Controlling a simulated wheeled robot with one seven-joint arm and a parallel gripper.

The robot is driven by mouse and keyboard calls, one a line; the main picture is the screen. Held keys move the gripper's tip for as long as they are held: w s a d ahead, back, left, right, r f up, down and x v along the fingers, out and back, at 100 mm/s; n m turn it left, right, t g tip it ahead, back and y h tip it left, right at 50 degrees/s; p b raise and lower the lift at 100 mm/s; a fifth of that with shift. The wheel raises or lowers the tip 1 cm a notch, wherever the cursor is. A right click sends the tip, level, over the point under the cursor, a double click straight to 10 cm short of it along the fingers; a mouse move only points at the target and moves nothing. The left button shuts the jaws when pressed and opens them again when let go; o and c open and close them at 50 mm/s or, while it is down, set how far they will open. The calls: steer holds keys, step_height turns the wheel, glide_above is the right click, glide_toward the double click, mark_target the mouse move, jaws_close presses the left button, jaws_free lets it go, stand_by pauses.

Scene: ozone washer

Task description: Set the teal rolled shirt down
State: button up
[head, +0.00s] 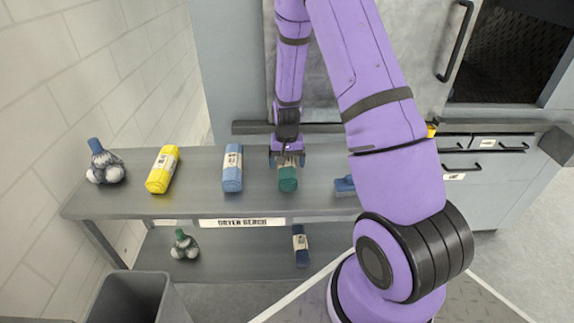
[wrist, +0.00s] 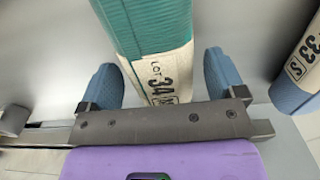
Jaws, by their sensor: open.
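The teal rolled shirt (head: 288,179) lies on the upper shelf of the dryer bench (head: 205,203), with its length running front to back. In the wrist view the teal rolled shirt (wrist: 150,22) shows a cream label reading LOT 34. My gripper (head: 287,160) is over the shirt's far part. In the wrist view my gripper (wrist: 164,80) is open, with one blue fingertip on each side of the roll and a visible gap on both sides. The far end of the shirt is hidden by my gripper in the head view.
A blue rolled shirt (head: 232,170) and a yellow roll (head: 162,170) lie to the left. The lower shelf holds a dark blue roll (head: 300,245).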

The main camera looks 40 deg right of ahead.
steer(key=s+a+r+n+t, duration=0.1)
steer(key=s+a+r, duration=0.2)
steer(key=r, duration=0.7)
steer(key=s+a+r+n+t, duration=0.1)
steer(key=s+a+r, duration=0.15)
steer(key=r, duration=0.75)
steer(key=s+a+r+n+t, duration=0.1)
steer(key=s+a+r, duration=0.15)
steer(key=r, duration=0.75)
steer(key=s+a+r+n+t, duration=0.1)
steer(key=s+r, duration=0.3)
steer(key=s, duration=0.5)
steer(key=s+a+r+n+t, duration=0.1)
steer(key=s+a+r, duration=0.3)
steer(key=s, duration=0.5)
steer(key=shift+s+r+n, duration=0.3)
steer(key=shift+r+n, duration=0.05)
steer(key=shift+n, duration=0.55)
